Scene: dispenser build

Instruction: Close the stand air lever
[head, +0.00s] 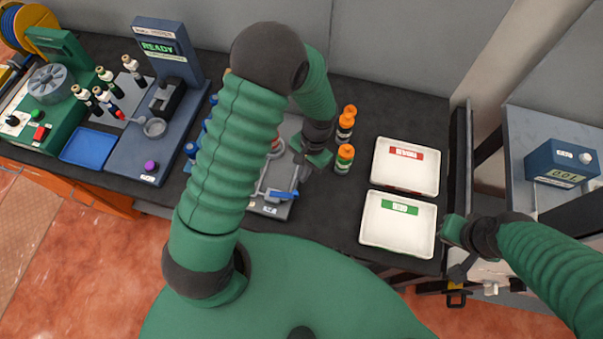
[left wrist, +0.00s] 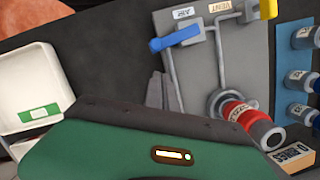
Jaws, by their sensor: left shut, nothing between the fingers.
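The stand (head: 268,208) is a grey plate with pipes, partly hidden behind my left arm in the head view. Its blue air lever (head: 284,194) is near the front right of the plate. In the left wrist view, the blue lever (left wrist: 176,37) lies slanted beside the AIR label, across the top of a grey pipe. My left gripper (head: 306,168) is shut and empty, just above and behind the lever in the head view. Its grey fingers (left wrist: 165,92) show below the lever, apart from it in the picture. My right gripper (head: 460,270) is beside the green-labelled tray; its jaws are unclear.
A yellow lever (left wrist: 268,9) sits by the VENT label. A red-banded cylinder (left wrist: 238,113) stands at the stand's round fitting. Orange-capped bottles (head: 345,127) are right of my left gripper. White trays with red (head: 405,183) and green (head: 373,236) labels lie farther right.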

